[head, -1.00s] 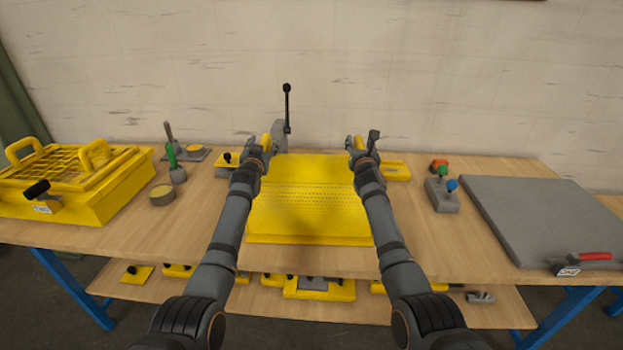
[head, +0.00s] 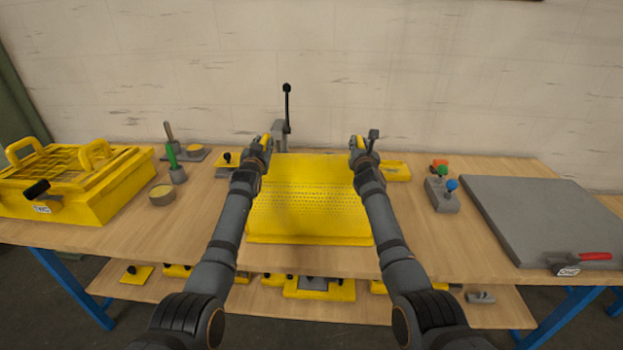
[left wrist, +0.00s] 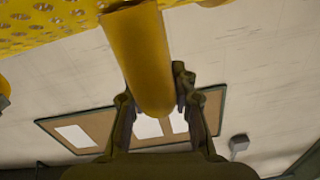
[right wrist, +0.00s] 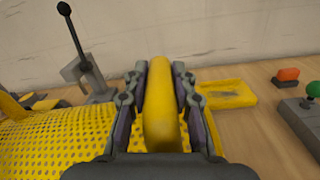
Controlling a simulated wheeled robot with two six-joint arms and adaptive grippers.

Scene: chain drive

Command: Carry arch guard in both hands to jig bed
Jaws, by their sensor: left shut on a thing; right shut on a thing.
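The arch guard (head: 310,203) is a yellow panel with a perforated band and a handle at each side. In the head view it sits between my arms, over the middle of the bench; I cannot tell whether it touches anything below. My left gripper (head: 265,142) is shut on its left handle, a yellow bar (left wrist: 145,60) in the left wrist view. My right gripper (head: 363,143) is shut on its right handle (right wrist: 160,105). The perforated sheet also shows in the right wrist view (right wrist: 60,140). I cannot pick out the jig bed for certain; the guard hides the bench beneath it.
A grey stand with a black-knobbed lever (head: 287,110) rises behind the guard. A yellow caged box (head: 75,190) is at left and a grey slab (head: 540,215) at right. A button block (head: 441,195) and a yellow tray (head: 397,171) lie right of the guard.

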